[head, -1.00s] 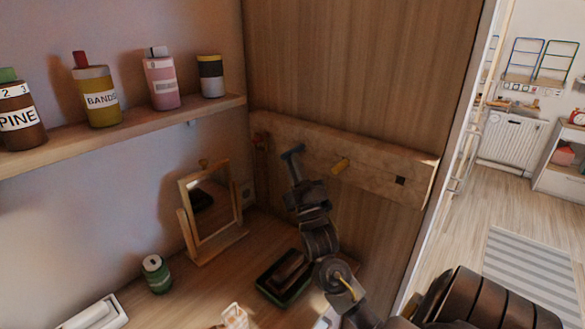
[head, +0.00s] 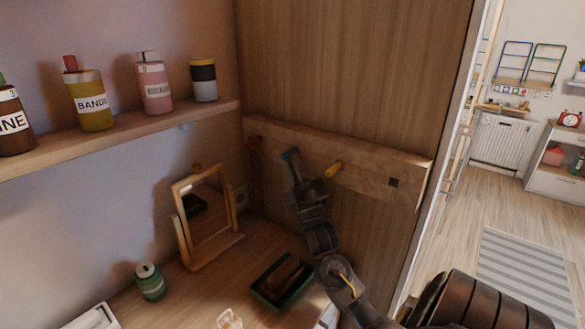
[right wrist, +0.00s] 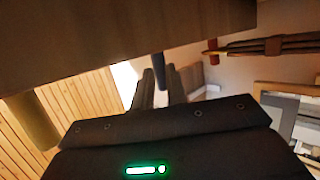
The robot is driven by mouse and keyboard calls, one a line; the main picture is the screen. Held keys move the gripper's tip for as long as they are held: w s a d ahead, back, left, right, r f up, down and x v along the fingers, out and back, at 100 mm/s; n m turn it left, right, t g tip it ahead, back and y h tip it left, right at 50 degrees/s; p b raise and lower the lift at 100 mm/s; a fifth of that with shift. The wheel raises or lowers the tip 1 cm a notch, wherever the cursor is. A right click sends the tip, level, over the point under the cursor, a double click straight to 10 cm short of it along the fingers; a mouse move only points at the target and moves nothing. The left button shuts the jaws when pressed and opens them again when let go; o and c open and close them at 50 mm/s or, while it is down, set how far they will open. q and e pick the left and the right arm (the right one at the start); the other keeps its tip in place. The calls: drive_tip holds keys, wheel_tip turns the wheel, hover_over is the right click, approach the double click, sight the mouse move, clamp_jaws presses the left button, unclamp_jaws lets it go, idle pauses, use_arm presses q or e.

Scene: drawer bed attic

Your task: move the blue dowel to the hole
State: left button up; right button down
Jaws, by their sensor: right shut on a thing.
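A wooden board (head: 365,178) on the wood panel carries a row of dowels and one dark square hole (head: 393,182) toward its right end. The blue dowel (head: 289,155) is left of the yellow dowel (head: 333,169), at the board. My right gripper (head: 294,170) is shut on the blue dowel. In the right wrist view the blue dowel (right wrist: 158,66) shows between the fingers (right wrist: 161,85). I cannot tell whether its end is in the board or just in front. My left gripper is not in view.
A red dowel (head: 254,150) is at the board's left end. A mirror (head: 207,215), a green can (head: 150,281) and a dark green tray (head: 262,292) stand below on the desk. A shelf (head: 120,140) with bottles runs along the left wall.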

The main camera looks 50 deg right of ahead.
drive_tip(key=c, duration=1.3)
unclamp_jaws()
drive_tip(key=b+v, duration=0.4)
drive_tip(key=v, duration=0.6)
drive_tip(key=shift+s+f, duration=0.25)
drive_tip(key=shift+s, duration=0.05)
